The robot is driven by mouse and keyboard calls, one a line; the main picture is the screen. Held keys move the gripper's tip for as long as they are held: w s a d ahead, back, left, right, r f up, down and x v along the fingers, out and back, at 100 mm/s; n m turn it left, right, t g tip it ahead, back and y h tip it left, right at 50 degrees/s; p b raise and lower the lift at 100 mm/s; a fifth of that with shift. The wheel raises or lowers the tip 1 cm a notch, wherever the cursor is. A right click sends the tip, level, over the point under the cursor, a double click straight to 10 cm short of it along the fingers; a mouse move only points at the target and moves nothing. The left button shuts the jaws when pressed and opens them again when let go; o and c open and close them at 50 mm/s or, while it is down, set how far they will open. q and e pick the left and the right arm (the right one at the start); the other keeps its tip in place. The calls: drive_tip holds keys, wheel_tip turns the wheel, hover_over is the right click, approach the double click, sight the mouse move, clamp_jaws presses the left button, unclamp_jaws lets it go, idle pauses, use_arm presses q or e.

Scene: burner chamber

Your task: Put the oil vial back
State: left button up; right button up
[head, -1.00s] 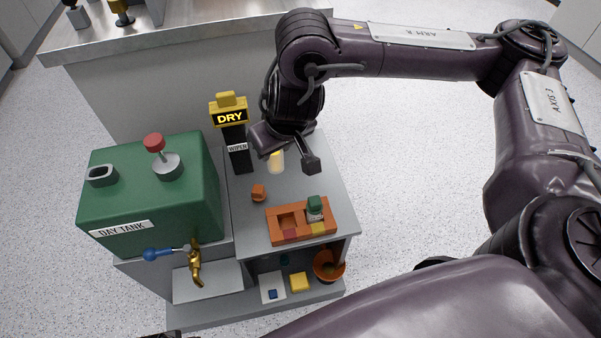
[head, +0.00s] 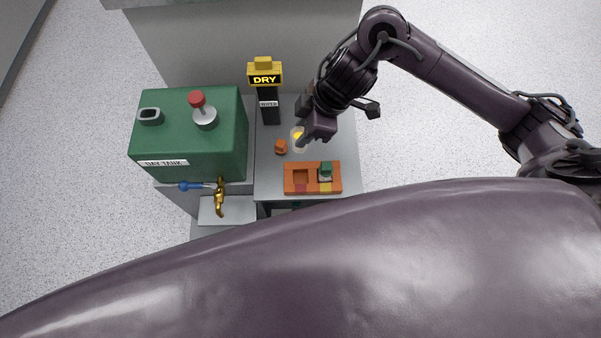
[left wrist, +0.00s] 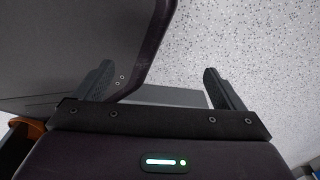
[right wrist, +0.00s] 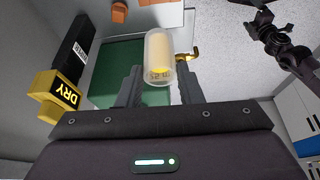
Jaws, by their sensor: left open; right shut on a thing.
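My right gripper (head: 306,138) is shut on a clear vial (head: 298,138) with yellow liquid in its bottom. In the right wrist view, the vial (right wrist: 159,55) sits between my right gripper's fingers (right wrist: 157,85), with dark marks near its base. The gripper holds it behind the orange rack (head: 312,190). The rack's left slot (head: 301,177) is empty; its right slot holds a green-capped vial (head: 325,172). A small orange cap (head: 280,147) stands left of the held vial. My left gripper (left wrist: 160,85) is open and empty, with pale floor beyond it.
The black wiper post (head: 269,106) with its yellow DRY sign (head: 264,75) stands behind and left of the held vial. The green day tank (head: 180,125) with a brass tap (head: 220,197) is further left. My own arm link covers the foreground.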

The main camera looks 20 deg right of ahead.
sight(304, 148)
drive_tip(key=shift+s, duration=0.15)
wheel_tip(304, 148, down, 7)
drive_tip(key=b, duration=0.3)
drive_tip(key=shift+s+f+b, duration=0.1)
drive_tip(key=shift+f+b, duration=0.05)
drive_tip(key=shift+b, duration=0.15)
use_arm(q)
drive_tip(key=w+d+f+b, duration=0.1)
drive_tip(key=w+b, duration=0.3)
drive_tip(key=w, duration=0.6)
drive_tip(key=shift+d+f+t+b, duration=0.3)
drive_tip(key=shift+d+f, duration=0.05)
drive_tip(key=shift+d, duration=0.05)
use_arm(e)
drive_tip(key=shift+f, duration=6.35)
drive_tip(key=shift+f, duration=0.15)
drive_tip(key=o, duration=1)
use_arm(q)
drive_tip(key=shift+w, duration=0.1)
use_arm(e)
drive_tip(key=shift+o, duration=0.2)
